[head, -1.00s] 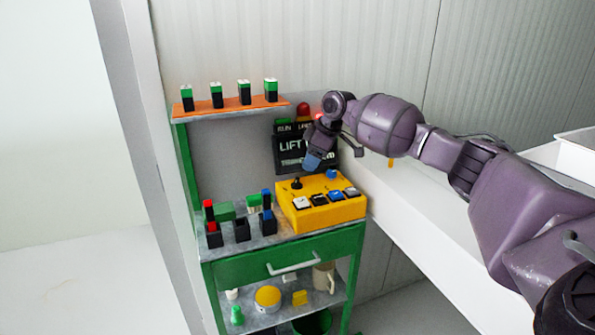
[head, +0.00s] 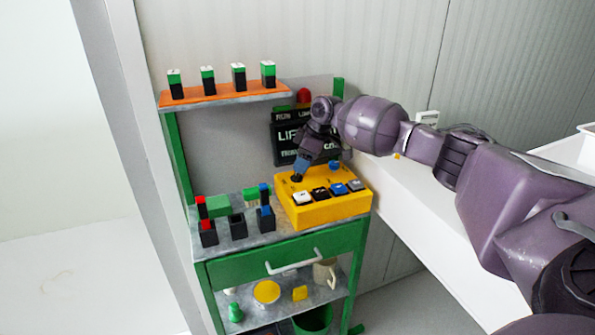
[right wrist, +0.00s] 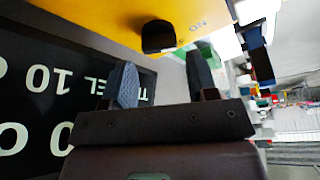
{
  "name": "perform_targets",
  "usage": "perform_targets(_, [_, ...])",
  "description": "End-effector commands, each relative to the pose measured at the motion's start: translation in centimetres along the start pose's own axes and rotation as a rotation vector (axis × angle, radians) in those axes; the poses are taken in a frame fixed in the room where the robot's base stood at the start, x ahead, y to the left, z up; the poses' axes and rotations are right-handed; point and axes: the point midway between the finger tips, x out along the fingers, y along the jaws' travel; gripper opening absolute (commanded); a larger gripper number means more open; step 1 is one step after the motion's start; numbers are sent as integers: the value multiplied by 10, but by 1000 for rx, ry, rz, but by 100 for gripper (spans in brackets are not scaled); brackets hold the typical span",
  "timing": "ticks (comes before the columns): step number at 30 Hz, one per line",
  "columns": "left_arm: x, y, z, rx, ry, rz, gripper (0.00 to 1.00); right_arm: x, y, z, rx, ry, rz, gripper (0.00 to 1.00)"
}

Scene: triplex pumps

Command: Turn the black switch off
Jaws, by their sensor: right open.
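The black switch (head: 296,178) stands at the back left of the yellow control box (head: 322,211). In the right wrist view the switch is a dark rounded knob (right wrist: 158,37) on the yellow face, beside the letters "ON". My right gripper (head: 302,163) is just above the switch in the head view, and its wrist hides part of the sign behind. In the right wrist view its two fingers (right wrist: 162,80) are apart and empty, with the knob ahead of the gap between them. I cannot tell whether a fingertip touches it. My left gripper is not in view.
White, black, blue and grey buttons (head: 328,192) sit on the box's front; a blue knob (head: 335,165) is at its back right. A black sign (head: 287,143) stands behind. Red and blue blocks (head: 209,222) stand left. An orange shelf (head: 225,95) is above.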

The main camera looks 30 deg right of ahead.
Motion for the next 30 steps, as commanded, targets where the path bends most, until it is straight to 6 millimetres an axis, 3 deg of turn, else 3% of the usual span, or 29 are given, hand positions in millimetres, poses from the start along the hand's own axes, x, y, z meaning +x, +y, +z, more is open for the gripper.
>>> perform_targets(7, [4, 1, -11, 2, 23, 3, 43, 30, 0, 0, 0, -1, 0, 53])
perform_targets(19, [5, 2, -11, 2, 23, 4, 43, 35, 0, 0, -1, 0, 1, 53])
perform_targets(20, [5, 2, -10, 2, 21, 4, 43, 35, 0, 0, -1, 0, 1, 52])
perform_targets(26, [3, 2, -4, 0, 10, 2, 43, 35, 0, 0, -1, 0, 1, 21])
perform_targets(30, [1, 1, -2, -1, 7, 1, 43, 35, 0, 0, 3, 0, 2, 19])
